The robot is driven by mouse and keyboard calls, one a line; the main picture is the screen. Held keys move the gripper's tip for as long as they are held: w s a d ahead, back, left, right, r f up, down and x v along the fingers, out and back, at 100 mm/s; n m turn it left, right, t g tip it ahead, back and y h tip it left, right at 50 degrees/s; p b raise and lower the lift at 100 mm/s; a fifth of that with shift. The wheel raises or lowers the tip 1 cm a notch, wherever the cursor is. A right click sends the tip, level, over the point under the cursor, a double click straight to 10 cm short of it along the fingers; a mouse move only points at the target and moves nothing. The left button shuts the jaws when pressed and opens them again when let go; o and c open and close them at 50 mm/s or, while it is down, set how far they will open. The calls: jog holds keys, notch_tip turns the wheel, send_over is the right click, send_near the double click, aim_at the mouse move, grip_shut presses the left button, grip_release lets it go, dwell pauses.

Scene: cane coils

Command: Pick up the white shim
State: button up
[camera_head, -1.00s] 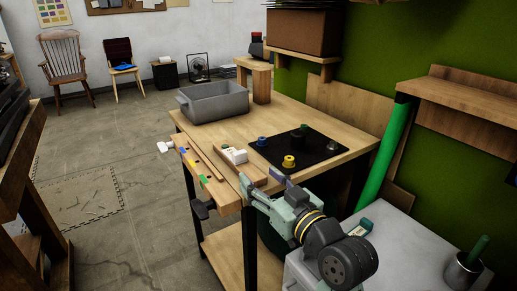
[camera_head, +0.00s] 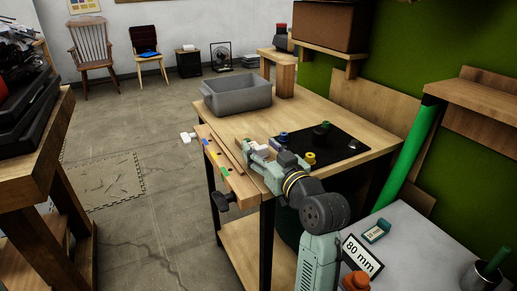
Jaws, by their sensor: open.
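My gripper (camera_head: 247,150) is open above the near left part of the wooden workbench (camera_head: 330,112), its pale green fingers toward the wooden strip at the left edge. A small white block (camera_head: 262,143) shows just behind the gripper, partly hidden by it. Another white piece (camera_head: 187,136) sticks out at the far end of the bench's left edge. Both are small in this view, and I cannot tell which one is the white shim. Nothing shows between the fingers.
Small coloured pieces (camera_head: 210,153) lie along the left edge strip. A grey bin (camera_head: 237,98) stands at the back of the bench. A black mat (camera_head: 340,146) holds a yellow knob (camera_head: 309,158) and other small parts. A grey table (camera_head: 410,245) is at the front right.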

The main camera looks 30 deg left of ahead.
jog(key=shift+c, duration=0.3)
jog(key=c, duration=1)
jog(key=shift+r, duration=0.1)
